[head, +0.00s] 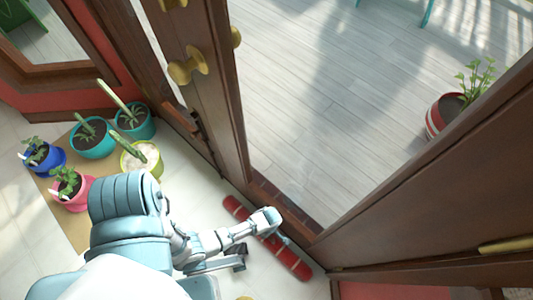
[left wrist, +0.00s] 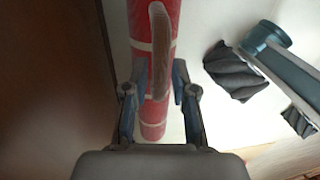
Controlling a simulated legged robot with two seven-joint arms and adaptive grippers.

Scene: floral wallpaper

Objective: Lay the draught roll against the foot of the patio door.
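The draught roll (head: 293,263), a long red cylinder with pale bands, lies slantwise on the floor along the foot of the patio door (head: 221,100). A narrow pale strip separates them. In the left wrist view the roll (left wrist: 153,128) runs away from me, with a tan strap-like handle (left wrist: 160,45) along its top.
Several potted plants (head: 92,140) stand on a tan mat (head: 75,232) at left. Brass knobs (head: 187,66) stick out from the door. Outside lie grey boards (head: 330,90) and a red striped pot (head: 445,112).

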